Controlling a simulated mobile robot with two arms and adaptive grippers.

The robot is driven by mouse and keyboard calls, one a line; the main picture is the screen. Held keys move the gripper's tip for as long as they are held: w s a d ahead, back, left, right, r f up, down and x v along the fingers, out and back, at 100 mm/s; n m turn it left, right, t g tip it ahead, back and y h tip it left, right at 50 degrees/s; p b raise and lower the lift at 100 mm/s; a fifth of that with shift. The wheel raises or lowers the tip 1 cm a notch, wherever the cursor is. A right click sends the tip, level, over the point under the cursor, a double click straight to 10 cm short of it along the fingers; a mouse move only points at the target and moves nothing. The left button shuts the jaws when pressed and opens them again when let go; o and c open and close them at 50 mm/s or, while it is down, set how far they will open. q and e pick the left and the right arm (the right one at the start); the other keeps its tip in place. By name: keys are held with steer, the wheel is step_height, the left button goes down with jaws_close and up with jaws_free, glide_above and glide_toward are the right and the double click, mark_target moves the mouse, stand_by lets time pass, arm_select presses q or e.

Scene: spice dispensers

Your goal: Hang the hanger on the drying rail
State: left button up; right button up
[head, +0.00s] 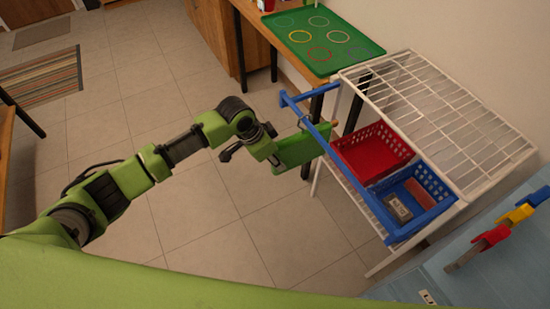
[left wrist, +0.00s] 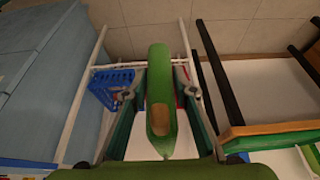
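My left gripper (head: 277,157) is at the left side of the white rack, close to the blue drying rail (head: 304,122). A green piece, apparently the hanger (head: 300,150), extends from it toward the rail. In the left wrist view, the long green hanger (left wrist: 160,72) with a tan patch lies between the fingers of the left gripper (left wrist: 166,95), which look closed on its sides. The hanger overlaps the rail in the head view. I cannot tell whether they touch. Any hook is not clearly visible. My right gripper is not in view.
The white wire rack (head: 445,115) holds a red basket (head: 372,150) and a blue basket (head: 437,176) with small items. A green board with coloured rings (head: 325,38) lies on the table behind. Coloured hooks (head: 515,215) are at right.

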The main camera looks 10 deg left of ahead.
arm_select(q)
steer(key=shift+o, duration=1.4)
steer(key=v, duration=1.2)
